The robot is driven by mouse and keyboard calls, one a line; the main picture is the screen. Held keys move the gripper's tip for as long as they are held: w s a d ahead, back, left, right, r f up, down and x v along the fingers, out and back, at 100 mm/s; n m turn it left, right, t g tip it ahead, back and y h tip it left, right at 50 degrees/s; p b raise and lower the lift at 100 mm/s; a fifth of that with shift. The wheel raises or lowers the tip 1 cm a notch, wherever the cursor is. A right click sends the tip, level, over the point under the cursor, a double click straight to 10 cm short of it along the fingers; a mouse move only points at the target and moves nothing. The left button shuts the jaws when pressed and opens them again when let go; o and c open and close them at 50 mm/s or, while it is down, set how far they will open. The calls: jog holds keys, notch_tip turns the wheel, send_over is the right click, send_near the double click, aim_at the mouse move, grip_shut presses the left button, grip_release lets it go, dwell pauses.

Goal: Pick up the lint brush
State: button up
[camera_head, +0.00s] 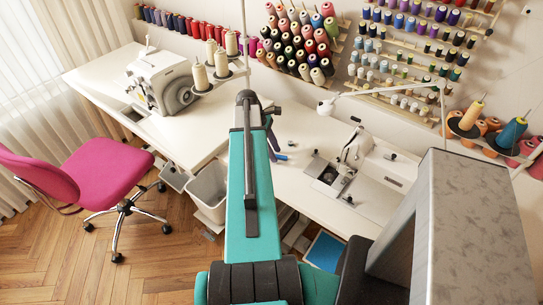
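I cannot clearly make out a lint brush. Some small blue and dark items (282,157) lie on the white sewing table (315,213), just right of my teal arm. They are too small to tell what they are. My arm reaches up the middle of the view over the tables. Dark parts at its far end show against the table, but the fingertips cannot be made out, so I cannot tell whether my gripper is open or shut. My arm hides part of the table behind it.
A serger (163,83) stands on the left table, and a sewing machine (350,160) is set in the right table. A grey bin (209,190) stands on the floor beside my arm. A pink chair (105,178) stands at left. Thread racks (300,43) line the wall.

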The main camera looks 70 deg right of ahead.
jog(key=shift+f, duration=0.2)
jog(key=shift+c, duration=0.4)
dwell(0.4)
grip_shut()
